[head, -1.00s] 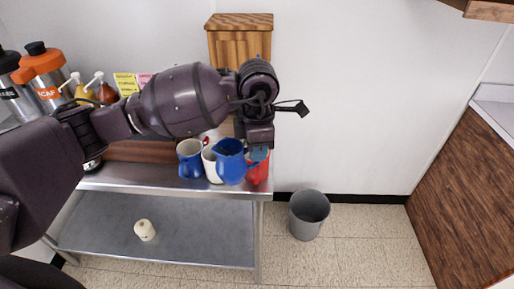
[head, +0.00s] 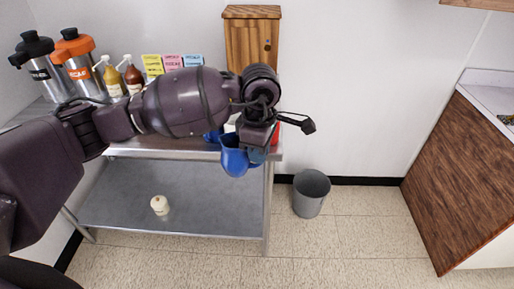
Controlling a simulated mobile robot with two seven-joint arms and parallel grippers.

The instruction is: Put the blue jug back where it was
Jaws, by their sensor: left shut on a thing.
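The blue jug (head: 234,160) hangs below my left gripper (head: 257,150) in the head view, in front of the steel table's front edge. My left gripper is shut on the jug; its fingers are mostly hidden by the wrist. Behind the jug on the steel table (head: 135,149), a blue mug (head: 212,136) and a red mug (head: 276,133) show only in part. A bit of something white shows between them. My right gripper is not in view.
Two dispensers (head: 78,66) and pump bottles (head: 132,77) stand at the table's back left. A white container (head: 159,205) is on the lower shelf (head: 180,190). A grey bin (head: 311,193) stands on open floor to the right.

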